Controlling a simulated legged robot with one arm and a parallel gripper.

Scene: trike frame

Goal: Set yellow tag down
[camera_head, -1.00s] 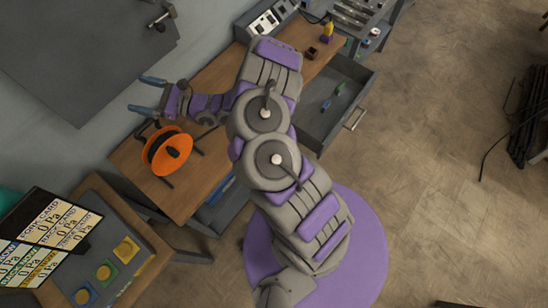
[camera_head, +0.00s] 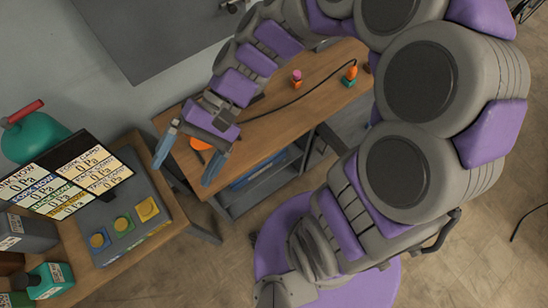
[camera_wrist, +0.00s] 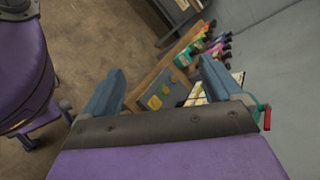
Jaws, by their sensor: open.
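My gripper (camera_head: 188,162) is open and empty above the left end of the workbench, its two blue-grey fingers spread apart. It also shows in the wrist view (camera_wrist: 160,84), with nothing between the fingers. No loose yellow tag can be made out for certain. A yellow square piece (camera_head: 147,209) sits on the grey control panel (camera_head: 105,205), to the left of and below my gripper in the head view. The panel's yellow pieces also show small between the fingers in the wrist view (camera_wrist: 155,102).
The workbench (camera_head: 290,112) holds a pink-topped item (camera_head: 296,78), an orange-and-green item (camera_head: 349,75) and a black cable. An orange part (camera_head: 201,144) is partly hidden behind my gripper. A pressure display (camera_head: 68,175) and a green tank (camera_head: 35,135) stand at left.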

